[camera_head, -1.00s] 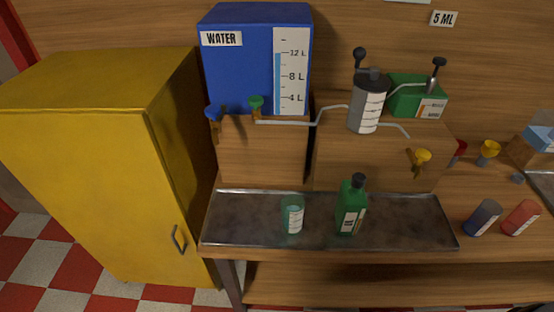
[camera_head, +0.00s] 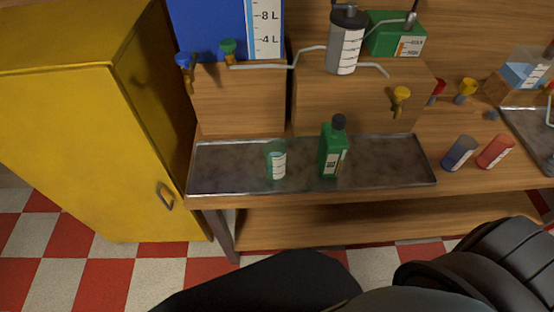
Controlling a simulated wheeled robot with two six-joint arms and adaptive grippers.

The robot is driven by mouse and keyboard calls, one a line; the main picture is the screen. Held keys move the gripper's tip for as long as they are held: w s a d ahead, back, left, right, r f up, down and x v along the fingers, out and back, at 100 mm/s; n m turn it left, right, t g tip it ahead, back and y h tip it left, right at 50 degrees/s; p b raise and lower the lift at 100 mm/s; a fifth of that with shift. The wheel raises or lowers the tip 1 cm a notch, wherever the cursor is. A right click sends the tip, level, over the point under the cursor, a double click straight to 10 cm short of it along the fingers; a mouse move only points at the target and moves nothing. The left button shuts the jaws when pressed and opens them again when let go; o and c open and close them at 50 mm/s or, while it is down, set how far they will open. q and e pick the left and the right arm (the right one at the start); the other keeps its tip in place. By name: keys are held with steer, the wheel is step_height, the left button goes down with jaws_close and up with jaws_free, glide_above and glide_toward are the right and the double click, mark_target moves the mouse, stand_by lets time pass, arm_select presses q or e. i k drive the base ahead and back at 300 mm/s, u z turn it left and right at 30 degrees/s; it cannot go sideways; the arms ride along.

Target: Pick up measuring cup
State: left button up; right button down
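The measuring cup (camera_head: 276,160) is a small clear greenish cup with a white marked label. It stands upright on the left half of the metal tray (camera_head: 230,183) on the wooden bench. A green bottle (camera_head: 332,150) with a dark cap stands to its right on the same tray, apart from it. Black parts of my own arm fill the bottom right of the view, well in front of the bench. No gripper fingertips can be made out, and nothing of mine touches the cup.
A yellow cabinet (camera_head: 90,130) stands left of the bench. Behind the tray are wooden blocks with a blue water tank (camera_head: 208,32), a grey cylinder (camera_head: 346,45) and thin pipes.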

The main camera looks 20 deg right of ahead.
mark_target(275, 151)
steer(key=u, duration=1.6)
steer(key=k, duration=0.85)
steer(key=z, duration=0.4)
